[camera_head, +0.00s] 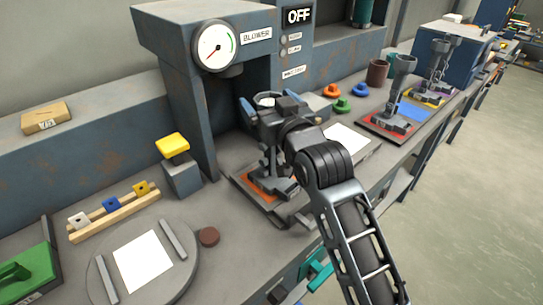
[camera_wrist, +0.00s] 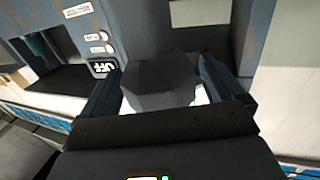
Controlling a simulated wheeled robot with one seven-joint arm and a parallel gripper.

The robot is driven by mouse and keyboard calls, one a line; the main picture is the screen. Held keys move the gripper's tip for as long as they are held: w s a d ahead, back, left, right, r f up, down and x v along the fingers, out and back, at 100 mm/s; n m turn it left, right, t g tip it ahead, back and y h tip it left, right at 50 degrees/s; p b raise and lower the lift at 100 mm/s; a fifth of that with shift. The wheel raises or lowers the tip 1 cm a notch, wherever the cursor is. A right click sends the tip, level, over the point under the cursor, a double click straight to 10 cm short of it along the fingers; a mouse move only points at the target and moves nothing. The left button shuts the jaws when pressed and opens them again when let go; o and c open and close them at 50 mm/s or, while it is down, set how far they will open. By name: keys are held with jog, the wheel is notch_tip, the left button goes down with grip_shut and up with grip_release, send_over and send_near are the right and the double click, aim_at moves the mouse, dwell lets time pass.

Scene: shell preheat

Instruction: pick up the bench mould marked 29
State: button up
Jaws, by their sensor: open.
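A grey mould (camera_head: 268,182) with an upright neck and a pale round top stands on an orange mat under the blower. My gripper (camera_head: 264,117) is at its upper part, partly hiding it. In the wrist view a dark grey faceted shape (camera_wrist: 162,82), likely the mould's top, lies between the two fingers of my gripper (camera_wrist: 158,75), which are apart. I cannot tell whether they touch it.
The blower (camera_head: 170,50) with a gauge and an OFF sign stands close behind my gripper. Left are a yellow block (camera_head: 172,143), a rack of small blocks (camera_head: 112,212) and a round plate (camera_head: 100,270). Coloured knobs (camera_head: 341,104) sit right of the blower. Open floor lies right.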

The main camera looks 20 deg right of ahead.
jog(key=shift+w, duration=0.55)
jog(key=shift+c, duration=0.4)
grip_shut()
